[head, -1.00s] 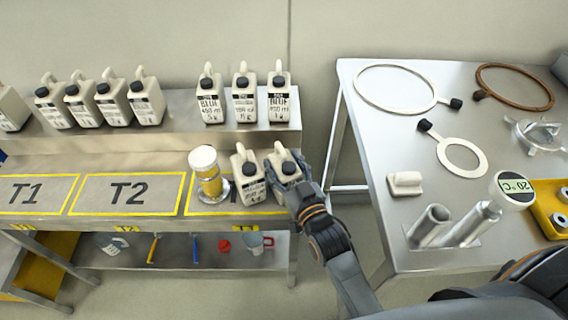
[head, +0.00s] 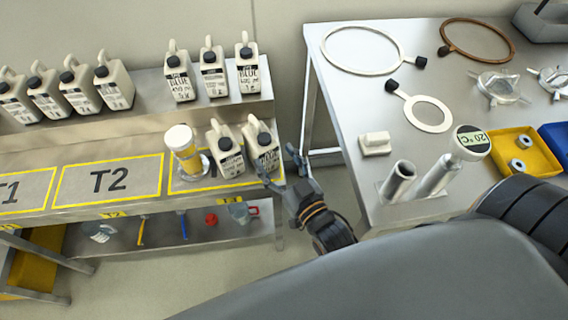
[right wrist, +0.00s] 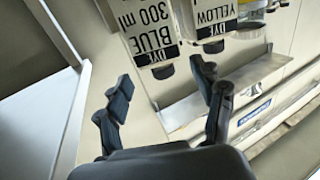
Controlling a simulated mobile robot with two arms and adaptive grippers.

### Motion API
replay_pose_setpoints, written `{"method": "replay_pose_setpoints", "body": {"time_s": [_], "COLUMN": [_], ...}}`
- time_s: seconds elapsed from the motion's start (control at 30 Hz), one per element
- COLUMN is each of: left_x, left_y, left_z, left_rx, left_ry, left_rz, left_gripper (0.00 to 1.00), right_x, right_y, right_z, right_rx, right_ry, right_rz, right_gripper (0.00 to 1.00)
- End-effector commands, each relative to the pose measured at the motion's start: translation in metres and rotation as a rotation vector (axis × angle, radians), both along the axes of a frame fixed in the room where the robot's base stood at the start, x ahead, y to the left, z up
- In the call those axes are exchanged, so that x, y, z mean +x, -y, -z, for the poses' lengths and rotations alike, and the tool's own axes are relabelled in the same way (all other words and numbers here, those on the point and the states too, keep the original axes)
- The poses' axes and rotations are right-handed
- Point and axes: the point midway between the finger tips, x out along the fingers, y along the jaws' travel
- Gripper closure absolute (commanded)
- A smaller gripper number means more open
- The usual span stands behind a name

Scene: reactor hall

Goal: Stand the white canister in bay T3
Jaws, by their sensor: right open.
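Two off-white canisters with black caps stand upright side by side in the bay at the right end of the lower bench, over tag T3. The right canister (head: 262,152) reads BLUE 300 ml in the right wrist view (right wrist: 148,32). The left canister (head: 227,158) reads YELLOW there (right wrist: 212,18). Bay T3 (head: 184,187) has a yellow outline, partly hidden by what stands in it. My right gripper (head: 281,163) is open and empty just right of the BLUE canister. In the right wrist view its fingers (right wrist: 163,84) are clear of both canisters. My left gripper is not in view.
A yellow cylinder with a white top (head: 183,147) stands left of the canisters in T3. Bay T2 (head: 110,182) is empty. Several more canisters stand on the raised shelf (head: 150,85) behind. The steel table (head: 350,100) at right holds rings, tubes and a yellow tray.

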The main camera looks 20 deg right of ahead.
Motion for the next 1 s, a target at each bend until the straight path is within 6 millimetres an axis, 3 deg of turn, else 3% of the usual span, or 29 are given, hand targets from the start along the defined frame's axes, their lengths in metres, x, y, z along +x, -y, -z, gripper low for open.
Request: {"method": "replay_pose_setpoints", "body": {"time_s": [0.1, 0.23, 0.53, 0.63, 0.77, 0.87, 1.0], "left_x": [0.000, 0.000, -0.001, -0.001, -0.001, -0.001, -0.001], "left_y": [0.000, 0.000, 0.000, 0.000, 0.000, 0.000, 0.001], "left_z": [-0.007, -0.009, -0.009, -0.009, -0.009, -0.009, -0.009], "left_rx": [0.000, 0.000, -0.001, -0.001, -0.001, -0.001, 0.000], "left_ry": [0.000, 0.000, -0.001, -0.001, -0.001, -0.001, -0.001], "left_rz": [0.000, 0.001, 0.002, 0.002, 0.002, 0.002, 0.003], "left_gripper": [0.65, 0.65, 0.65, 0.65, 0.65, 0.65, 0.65], "right_x": [-0.020, -0.031, -0.035, -0.035, -0.041, -0.056, -0.102], "right_y": [0.002, 0.004, 0.004, 0.002, -0.003, -0.006, -0.002], "right_z": [-0.001, 0.000, 0.001, 0.019, 0.087, 0.161, 0.275], "right_rx": [-0.001, -0.001, 0.000, -0.004, -0.020, -0.039, -0.084], "right_ry": [-0.004, -0.002, -0.001, -0.039, -0.183, -0.348, -0.625], "right_rz": [0.000, 0.000, 0.000, -0.005, -0.024, -0.043, -0.068], "right_gripper": [0.33, 0.33, 0.33, 0.33, 0.33, 0.33, 0.33]}}
